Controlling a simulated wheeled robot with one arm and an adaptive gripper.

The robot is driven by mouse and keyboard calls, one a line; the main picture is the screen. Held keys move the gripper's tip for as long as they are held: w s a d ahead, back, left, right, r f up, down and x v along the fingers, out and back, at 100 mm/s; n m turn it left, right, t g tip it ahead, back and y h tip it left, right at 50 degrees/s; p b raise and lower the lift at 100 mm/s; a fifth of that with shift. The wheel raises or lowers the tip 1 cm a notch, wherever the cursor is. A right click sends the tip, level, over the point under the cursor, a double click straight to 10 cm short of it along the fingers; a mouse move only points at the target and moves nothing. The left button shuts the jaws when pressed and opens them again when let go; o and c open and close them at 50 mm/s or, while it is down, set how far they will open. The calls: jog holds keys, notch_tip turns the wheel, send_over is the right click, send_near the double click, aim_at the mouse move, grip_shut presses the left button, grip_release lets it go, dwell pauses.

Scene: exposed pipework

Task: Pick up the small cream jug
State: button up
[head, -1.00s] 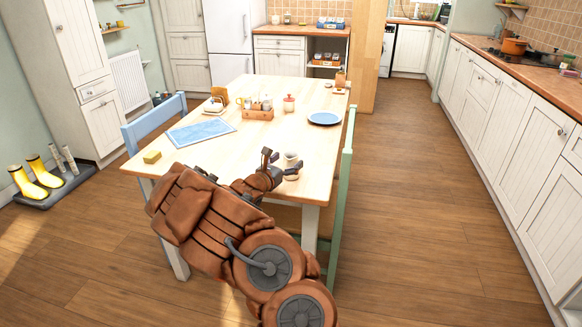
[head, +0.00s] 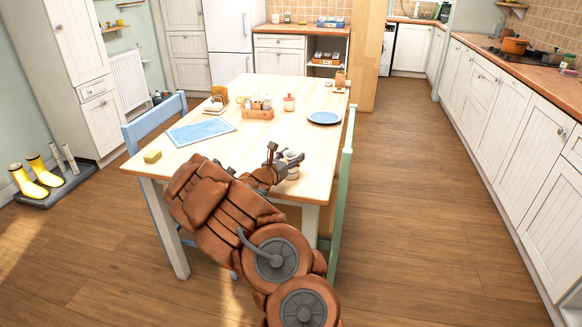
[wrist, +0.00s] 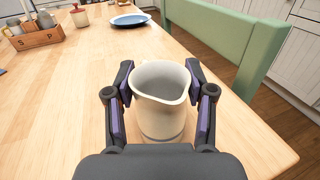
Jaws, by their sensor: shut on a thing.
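The small cream jug (wrist: 160,103) stands upright between the fingers of my gripper (wrist: 161,105) in the wrist view, with its spout toward the right and its inside empty. The purple finger pads lie along both of its sides, and the gripper is shut on it. In the head view the jug (head: 292,172) is partly hidden by my gripper (head: 284,160), near the front right corner of the wooden table (head: 225,152). I cannot tell whether its base touches the tabletop.
A green chair (wrist: 245,45) stands close along the table's right edge. Farther back are a blue plate (head: 324,118), a red-lidded jar (head: 289,103) and a wooden condiment caddy (head: 258,113). A blue mat (head: 201,131) and a yellow sponge (head: 152,157) lie at the left. The middle of the tabletop is clear.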

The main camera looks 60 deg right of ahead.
jog(key=c, duration=0.5)
jog(key=shift+r, duration=0.15)
